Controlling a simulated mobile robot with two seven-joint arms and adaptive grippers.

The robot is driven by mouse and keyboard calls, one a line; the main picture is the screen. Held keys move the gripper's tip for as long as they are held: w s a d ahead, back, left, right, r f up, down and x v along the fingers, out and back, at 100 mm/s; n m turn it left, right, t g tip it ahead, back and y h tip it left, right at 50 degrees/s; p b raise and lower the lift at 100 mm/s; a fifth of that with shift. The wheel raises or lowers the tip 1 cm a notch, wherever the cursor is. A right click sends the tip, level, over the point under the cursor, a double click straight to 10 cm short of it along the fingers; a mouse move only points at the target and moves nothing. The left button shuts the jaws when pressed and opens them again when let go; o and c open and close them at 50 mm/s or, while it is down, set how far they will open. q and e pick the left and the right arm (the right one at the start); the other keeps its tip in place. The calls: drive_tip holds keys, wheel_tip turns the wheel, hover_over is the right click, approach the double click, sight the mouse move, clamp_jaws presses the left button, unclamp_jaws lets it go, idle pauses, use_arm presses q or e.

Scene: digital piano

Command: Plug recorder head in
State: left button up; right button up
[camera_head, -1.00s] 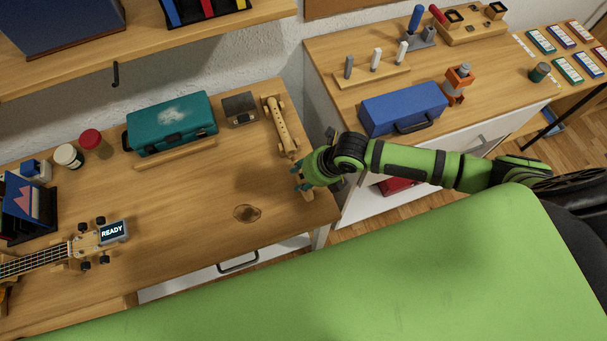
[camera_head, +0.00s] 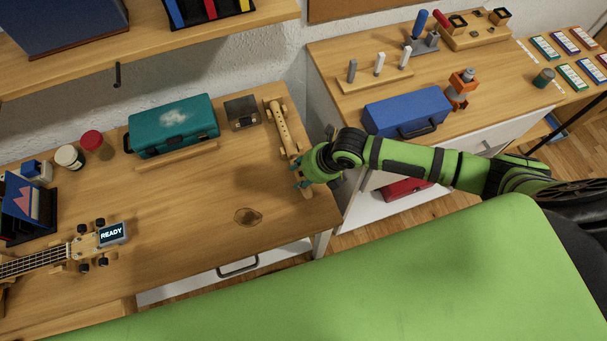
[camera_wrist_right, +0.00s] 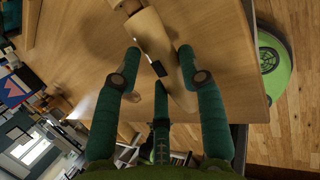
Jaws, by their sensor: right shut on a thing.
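The recorder body (camera_head: 281,126) is a pale wooden tube with finger holes. It lies in a wooden cradle near the right end of the desk. My right gripper (camera_head: 299,172) is at the body's near end, above the desk's right edge. In the right wrist view its green fingers (camera_wrist_right: 160,62) are closed around the recorder head (camera_wrist_right: 151,40), a pale wooden piece with a dark window. The head lines up roughly with the body. Whether the two touch or are joined, I cannot tell. My left gripper is not in view.
A teal case (camera_head: 174,125) and a small dark box (camera_head: 241,112) stand left of the cradle. The desk's middle is clear. A blue case (camera_head: 406,108) stands on the right-hand cabinet.

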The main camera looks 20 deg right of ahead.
drive_tip(key=shift+w+b, duration=0.3)
drive_tip(key=shift+w, duration=0.35)
drive_tip(key=o, duration=1.2)
drive_tip(key=p+v, duration=0.4)
drive_tip(key=v, duration=0.1)
drive_tip(key=shift+p, duration=0.35)
